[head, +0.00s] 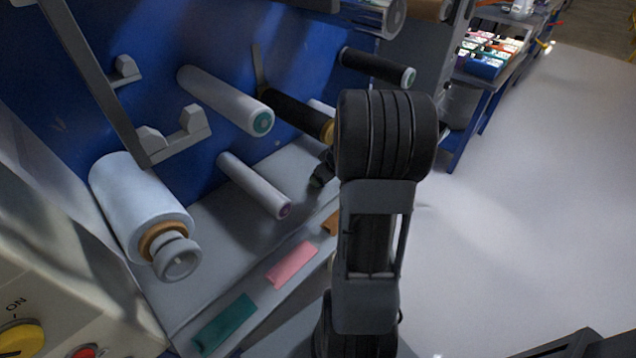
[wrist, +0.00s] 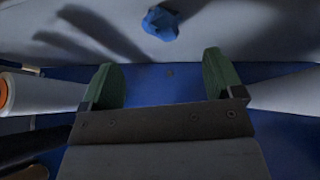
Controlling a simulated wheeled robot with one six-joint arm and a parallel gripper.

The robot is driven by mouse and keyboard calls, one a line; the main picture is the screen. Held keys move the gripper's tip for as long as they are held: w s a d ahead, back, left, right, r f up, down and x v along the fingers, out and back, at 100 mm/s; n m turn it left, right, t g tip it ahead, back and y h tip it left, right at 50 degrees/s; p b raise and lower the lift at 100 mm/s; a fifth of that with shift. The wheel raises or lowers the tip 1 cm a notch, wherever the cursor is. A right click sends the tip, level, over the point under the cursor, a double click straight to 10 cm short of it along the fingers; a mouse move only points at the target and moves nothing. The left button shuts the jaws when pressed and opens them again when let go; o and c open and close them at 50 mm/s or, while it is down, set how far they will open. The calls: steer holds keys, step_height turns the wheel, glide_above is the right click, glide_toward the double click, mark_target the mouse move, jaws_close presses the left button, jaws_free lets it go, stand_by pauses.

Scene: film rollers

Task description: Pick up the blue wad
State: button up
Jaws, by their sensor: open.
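The blue wad (wrist: 161,22) is a small crumpled lump on a grey surface. It shows at the top of the wrist view, a little beyond my fingertips and between their lines. My gripper (wrist: 165,78) is open and empty, its two green fingers spread apart, and it does not touch the wad. In the head view my arm stands in front of the machine and the gripper is mostly hidden behind it. I cannot make out the wad in the head view.
White rollers (head: 228,100) and dark rollers (head: 377,67) jut from the blue machine wall. A film roll (head: 140,205) sits at the left. A pink strip (head: 291,264) and a green strip (head: 224,324) lie on the grey ledge. Open floor (head: 540,200) is at the right.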

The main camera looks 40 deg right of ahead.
steer(key=shift+a+b+x, duration=0.1)
steer(key=shift+b+x, duration=0.25)
steer(key=shift+x, duration=1.45)
steer(key=shift+a+b+x, duration=0.15)
steer(key=shift+b+x, duration=0.2)
steer(key=shift+x, duration=1.45)
steer(key=shift+w, duration=0.1)
steer(key=c, duration=0.9)
steer(key=shift+r, duration=0.2)
steer(key=shift+c, duration=0.2)
